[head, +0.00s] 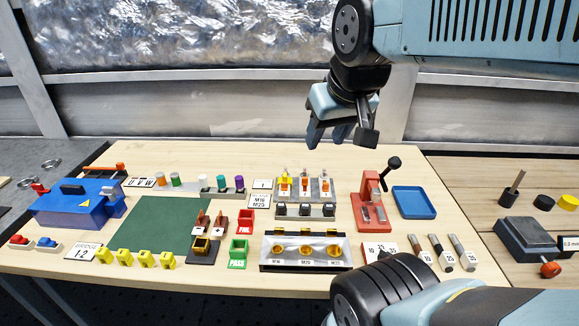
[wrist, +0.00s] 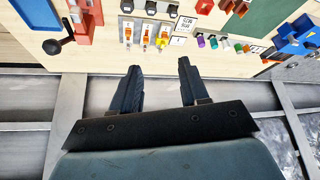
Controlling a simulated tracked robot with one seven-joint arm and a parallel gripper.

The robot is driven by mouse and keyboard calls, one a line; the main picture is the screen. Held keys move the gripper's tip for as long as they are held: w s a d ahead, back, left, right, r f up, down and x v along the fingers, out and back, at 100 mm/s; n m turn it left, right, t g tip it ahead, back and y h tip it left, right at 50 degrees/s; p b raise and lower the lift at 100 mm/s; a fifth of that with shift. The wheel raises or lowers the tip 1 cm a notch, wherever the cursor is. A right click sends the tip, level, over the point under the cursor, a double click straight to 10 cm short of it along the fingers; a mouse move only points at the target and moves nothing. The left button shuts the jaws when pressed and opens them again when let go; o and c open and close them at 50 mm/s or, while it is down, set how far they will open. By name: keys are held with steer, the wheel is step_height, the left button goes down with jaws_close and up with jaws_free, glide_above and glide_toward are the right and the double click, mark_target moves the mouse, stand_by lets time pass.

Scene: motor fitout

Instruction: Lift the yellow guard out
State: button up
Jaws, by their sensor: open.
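Several small yellow blocks (head: 124,258) stand in a row at the front left of the table in the head view. Yellow and orange pieces (head: 284,185) stand in a grey rack (head: 318,196) near the table's middle; they also show in the wrist view (wrist: 147,31). My gripper (head: 341,137) hangs above the back of the table, behind and above the grey rack. In the wrist view my gripper (wrist: 158,68) has its two fingers apart, with nothing between them.
A red lever press (head: 370,212) and a blue tray (head: 414,202) stand right of the rack. A green mat (head: 150,225) and a blue machine (head: 75,204) lie left. A tray with brass cups (head: 305,265) is in front. The table's back strip is clear.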

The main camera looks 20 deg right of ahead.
steer(key=shift+w, duration=0.35)
steer(key=m+g, duration=0.4)
steer(key=g, duration=0.2)
glide_above(285, 174)
step_height(285, 174, down, 13)
step_height(285, 174, down, 13)
steer(key=shift+w+r, duration=0.1)
